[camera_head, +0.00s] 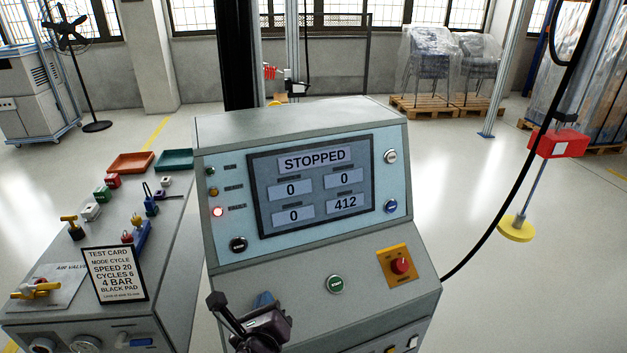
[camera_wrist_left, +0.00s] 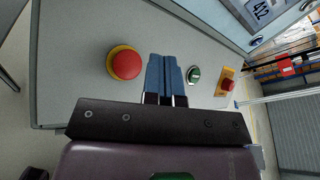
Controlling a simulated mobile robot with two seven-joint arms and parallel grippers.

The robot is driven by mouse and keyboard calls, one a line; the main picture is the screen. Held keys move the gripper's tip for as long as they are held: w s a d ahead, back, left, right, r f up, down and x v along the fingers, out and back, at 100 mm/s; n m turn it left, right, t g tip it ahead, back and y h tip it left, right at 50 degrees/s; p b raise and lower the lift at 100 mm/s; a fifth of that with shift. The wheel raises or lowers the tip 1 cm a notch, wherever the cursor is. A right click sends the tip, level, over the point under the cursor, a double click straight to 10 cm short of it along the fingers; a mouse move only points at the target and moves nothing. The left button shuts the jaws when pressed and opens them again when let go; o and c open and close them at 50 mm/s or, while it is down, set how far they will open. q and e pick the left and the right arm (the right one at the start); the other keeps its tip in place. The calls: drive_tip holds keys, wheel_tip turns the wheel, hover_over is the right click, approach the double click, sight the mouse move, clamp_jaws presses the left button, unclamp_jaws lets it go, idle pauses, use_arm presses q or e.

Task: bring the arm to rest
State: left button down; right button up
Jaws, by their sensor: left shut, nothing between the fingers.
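My left gripper (camera_head: 264,299) is at the bottom middle of the head view, in front of the grey control console (camera_head: 300,115). Its blue fingers are shut together and empty in the left wrist view (camera_wrist_left: 165,75). They point at the console's sloping panel, between a red mushroom button (camera_wrist_left: 126,63) on a yellow ring and the green start button (camera_wrist_left: 194,74). I cannot tell the gap to the panel. The red button is hidden behind my gripper in the head view. The screen (camera_head: 312,185) reads STOPPED, with 412 at lower right. My right gripper is not in view.
A red knob on an orange plate (camera_head: 400,264) is right of the start button (camera_head: 335,284). A bench at left holds a test card (camera_head: 114,275), valves, small blocks and two trays (camera_head: 130,163). A yellow pad (camera_head: 515,228) on a rod is at right. Open floor lies behind.

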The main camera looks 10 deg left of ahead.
use_arm(q)
wheel_tip(320, 180, up, 6)
drive_tip(key=r+m+t+h, duration=0.1)
drive_tip(key=m+t+h, duration=0.3)
drive_tip(key=m, duration=1.3)
drive_tip(key=s+a+f+m+g, duration=0.2)
drive_tip(key=s+a+f+m, duration=0.2)
drive_tip(key=f+m, duration=0.3)
drive_tip(key=s+a+f+m+g+y, duration=0.1)
drive_tip(key=s+a+f+m+g, duration=0.2)
drive_tip(key=m, duration=0.8)
drive_tip(key=s+a+f+m+g+y, duration=0.1)
drive_tip(key=s+a+f+m+g, duration=0.1)
drive_tip(key=s+a+f+m, duration=0.4)
drive_tip(key=s+f+m, duration=0.3)
drive_tip(key=f, duration=0.3)
drive_tip(key=shift+s+a, duration=0.15)
drive_tip(key=shift+s, duration=0.05)
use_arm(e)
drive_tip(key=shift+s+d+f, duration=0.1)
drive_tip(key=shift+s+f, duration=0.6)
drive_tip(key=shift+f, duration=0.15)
